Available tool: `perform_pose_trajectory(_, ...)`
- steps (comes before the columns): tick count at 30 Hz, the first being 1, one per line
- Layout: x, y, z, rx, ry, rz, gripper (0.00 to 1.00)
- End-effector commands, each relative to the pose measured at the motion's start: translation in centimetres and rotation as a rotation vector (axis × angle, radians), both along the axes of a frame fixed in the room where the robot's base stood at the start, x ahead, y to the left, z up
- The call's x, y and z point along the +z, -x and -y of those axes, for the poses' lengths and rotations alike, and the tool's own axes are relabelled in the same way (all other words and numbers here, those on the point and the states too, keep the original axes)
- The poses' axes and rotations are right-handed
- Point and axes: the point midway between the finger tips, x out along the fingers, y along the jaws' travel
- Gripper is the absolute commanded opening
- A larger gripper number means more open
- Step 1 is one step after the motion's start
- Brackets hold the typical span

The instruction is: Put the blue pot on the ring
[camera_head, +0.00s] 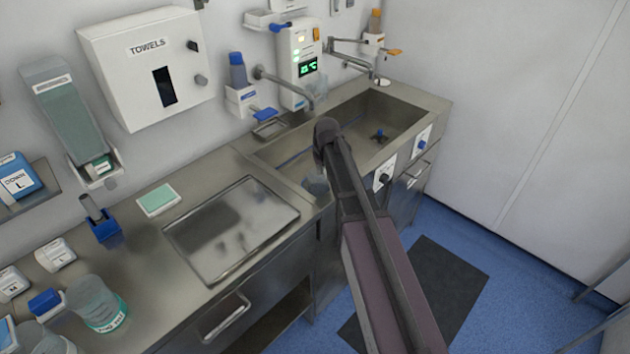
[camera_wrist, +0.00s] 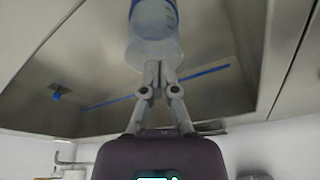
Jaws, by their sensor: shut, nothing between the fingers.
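In the wrist view, a clear pot with a blue band (camera_wrist: 153,18) is at the top centre, at the sink. My gripper (camera_wrist: 160,68) points at the pot's near end. Its fingertips are together and empty; whether they touch the pot is unclear. In the head view, a clear pot (camera_head: 316,186) shows at the sink's near left corner, partly behind my arm. My gripper is hidden there behind the arm. I cannot make out a ring for certain in either view.
The sink (camera_head: 405,103) has a blue tape line and a low front rim. A metal tray (camera_head: 232,228) lies left of it. A clear pot with a teal label (camera_head: 97,303) stands at the lower left. Taps and a wall dispenser (camera_head: 299,62) stand behind the sink.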

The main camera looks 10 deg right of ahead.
Motion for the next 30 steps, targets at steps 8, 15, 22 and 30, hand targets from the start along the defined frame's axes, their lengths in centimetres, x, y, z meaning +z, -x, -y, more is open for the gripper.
perform_pose_trajectory(8, -0.4, -3.8, 0.1, 0.018, 0.0, 0.04, 0.0)
perform_pose_trajectory(15, -0.4, -3.8, 0.1, 0.019, 0.0, 0.041, 0.0)
perform_pose_trajectory(22, -0.6, -3.8, 0.1, 0.018, -0.001, 0.041, 0.0)
perform_pose_trajectory(30, -1.7, -4.1, 0.1, 0.018, -0.001, 0.041, 0.0)
